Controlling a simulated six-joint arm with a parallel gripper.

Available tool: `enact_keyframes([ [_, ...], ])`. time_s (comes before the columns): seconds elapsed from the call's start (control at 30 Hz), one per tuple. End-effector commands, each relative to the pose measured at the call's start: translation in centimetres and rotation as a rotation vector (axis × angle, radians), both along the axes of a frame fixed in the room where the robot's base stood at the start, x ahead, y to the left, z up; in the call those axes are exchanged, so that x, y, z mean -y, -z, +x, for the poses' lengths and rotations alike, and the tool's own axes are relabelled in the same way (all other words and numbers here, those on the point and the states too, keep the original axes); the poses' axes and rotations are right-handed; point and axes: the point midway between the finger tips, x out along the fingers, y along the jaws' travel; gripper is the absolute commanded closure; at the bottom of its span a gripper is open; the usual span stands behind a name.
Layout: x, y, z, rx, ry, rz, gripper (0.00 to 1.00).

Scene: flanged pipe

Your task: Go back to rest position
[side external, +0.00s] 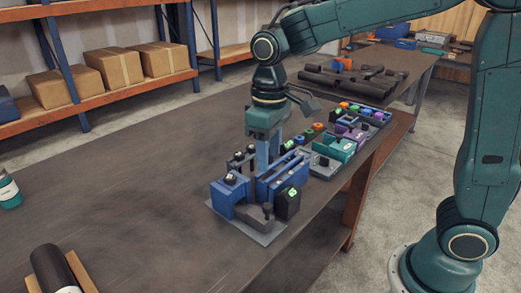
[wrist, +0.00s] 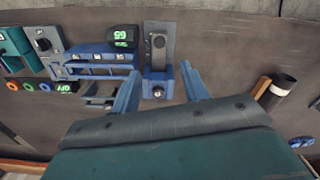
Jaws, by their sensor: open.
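My gripper (side external: 267,158) is above the blue fixture near the middle of the table, pointing down. In the wrist view my gripper (wrist: 160,92) shows two blue fingers spread apart with nothing held between them. The blue fixture (side external: 229,196) has a block with a dark knob on a grey base plate (side external: 252,230). In the wrist view the blue block (wrist: 158,83) with a round knob appears between and beyond the fingertips. Whether the fingers touch any part of the fixture cannot be told.
A blue slotted rack (side external: 283,178) and a black box with a green display (side external: 288,204) stand close by. Several coloured modules (side external: 345,128) line the table's right side. The table's left middle is clear.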

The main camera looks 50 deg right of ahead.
Motion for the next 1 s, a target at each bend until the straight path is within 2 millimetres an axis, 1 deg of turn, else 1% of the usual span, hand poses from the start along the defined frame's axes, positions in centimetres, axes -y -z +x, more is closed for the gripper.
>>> enact_keyframes([
  [0.27,0.1,-0.1,-0.1,0.003,0.001,0.001,0.55],
  [0.47,0.7,-0.9,-1.0,0.029,0.016,0.007,0.55],
  [0.67,2.2,-2.6,-3.2,0.094,0.051,0.019,0.55],
  [0.8,3.4,-3.8,-5.4,0.152,0.082,0.029,0.55],
  [1.0,5.0,-4.9,-8.7,0.235,0.126,0.041,0.55],
])
